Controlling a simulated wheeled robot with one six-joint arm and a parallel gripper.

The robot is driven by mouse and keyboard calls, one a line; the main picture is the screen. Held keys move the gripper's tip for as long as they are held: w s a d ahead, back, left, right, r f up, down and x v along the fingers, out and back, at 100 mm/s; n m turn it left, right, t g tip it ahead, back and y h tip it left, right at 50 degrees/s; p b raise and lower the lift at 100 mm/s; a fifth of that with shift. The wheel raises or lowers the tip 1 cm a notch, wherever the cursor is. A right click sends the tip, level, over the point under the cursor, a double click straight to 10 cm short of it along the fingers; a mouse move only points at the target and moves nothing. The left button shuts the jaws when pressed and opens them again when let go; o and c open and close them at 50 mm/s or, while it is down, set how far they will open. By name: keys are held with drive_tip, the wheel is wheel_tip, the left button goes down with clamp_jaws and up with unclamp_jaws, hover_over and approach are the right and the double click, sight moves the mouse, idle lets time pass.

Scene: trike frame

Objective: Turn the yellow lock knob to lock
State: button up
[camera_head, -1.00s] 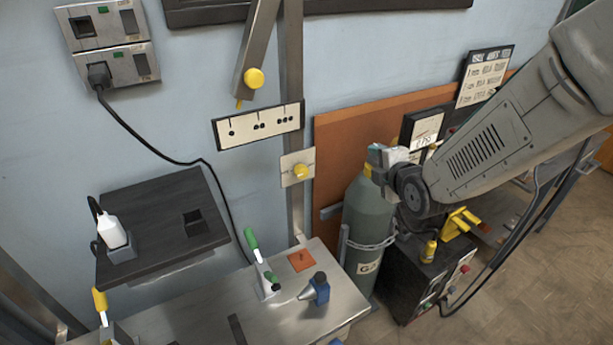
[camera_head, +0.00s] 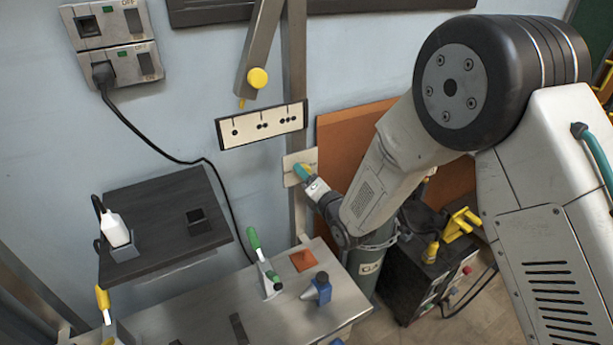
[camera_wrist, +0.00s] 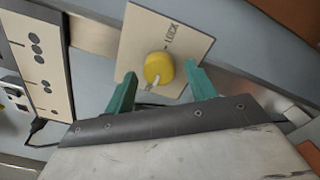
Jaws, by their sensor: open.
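The yellow lock knob (camera_wrist: 158,69) sits on a pale square plate (camera_wrist: 138,45) marked LOCK, on a metal post. In the wrist view my gripper (camera_wrist: 160,84) is open, with one teal finger to the left of the knob and one to the right. The fingertips are close to the knob, and gaps show between it and both fingers. In the head view my gripper (camera_head: 304,173) is in front of the plate (camera_head: 290,165) and hides most of the knob. Its teal fingers are at the plate's right half.
Below, a metal bench (camera_head: 215,315) holds a green-handled clamp (camera_head: 262,262) and a blue part (camera_head: 319,288). A gas cylinder stands behind my arm.

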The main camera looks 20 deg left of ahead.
drive_tip(key=shift+w+a, duration=0.3)
drive_tip(key=shift+a, duration=0.05)
drive_tip(key=c, duration=1)
